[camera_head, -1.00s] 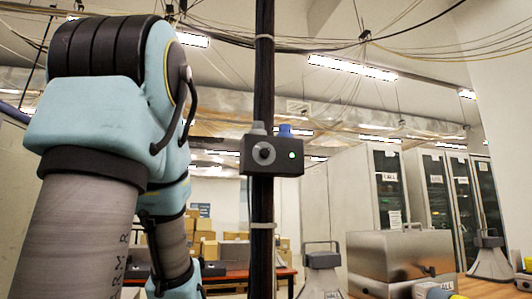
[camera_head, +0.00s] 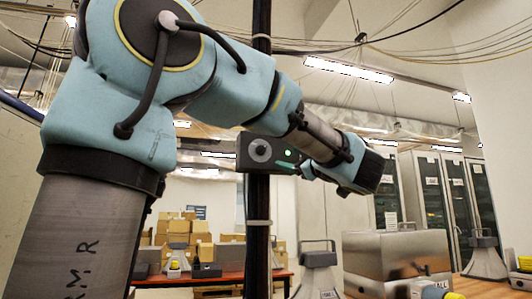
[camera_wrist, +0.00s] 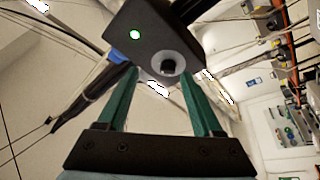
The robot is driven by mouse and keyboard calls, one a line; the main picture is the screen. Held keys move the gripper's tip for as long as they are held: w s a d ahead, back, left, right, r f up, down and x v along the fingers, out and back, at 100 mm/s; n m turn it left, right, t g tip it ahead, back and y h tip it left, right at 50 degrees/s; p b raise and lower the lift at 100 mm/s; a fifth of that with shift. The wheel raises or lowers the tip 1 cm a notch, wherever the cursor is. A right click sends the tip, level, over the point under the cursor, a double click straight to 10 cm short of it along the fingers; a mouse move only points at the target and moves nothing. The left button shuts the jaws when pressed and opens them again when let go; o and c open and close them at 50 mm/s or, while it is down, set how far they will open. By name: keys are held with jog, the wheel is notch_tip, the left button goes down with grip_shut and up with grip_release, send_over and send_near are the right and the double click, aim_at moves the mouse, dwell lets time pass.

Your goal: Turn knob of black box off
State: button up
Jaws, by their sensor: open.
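The black box (camera_head: 245,165) is fixed to a dark upright post (camera_head: 258,235). Its round grey knob (camera_head: 260,151) and lit green light (camera_head: 288,155) face me. In the wrist view the box (camera_wrist: 155,25) is at the top, with the knob (camera_wrist: 168,64) and green light (camera_wrist: 134,34). My gripper (camera_head: 284,166) is at the right end of the box, partly covering it in the head view. In the wrist view my gripper (camera_wrist: 158,77) is open and empty, its green fingers on either side of the knob in the picture. I cannot tell whether they touch the box.
A blue part (camera_wrist: 117,56) shows on the box's edge in the wrist view. A steel case (camera_head: 395,258) stands on a wooden surface at the lower right. Boxes (camera_head: 180,235) sit further back. Cables hang overhead.

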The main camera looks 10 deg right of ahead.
aim_at(262, 149)
jog(key=w+a+r+p, duration=0.1)
jog(key=w+a+r+n+g+y+p, duration=0.1)
jog(key=w+a, duration=0.1)
jog(key=w+a+r+n+y+p, duration=0.1)
jog(key=w+a+r, duration=0.1)
jog(key=shift+w+p, duration=0.1)
jog(key=shift+p, duration=0.25)
jog(key=shift+w+a, duration=0.3)
jog(key=shift+w, duration=0.3)
jog(key=shift+c, duration=0.3)
grip_shut()
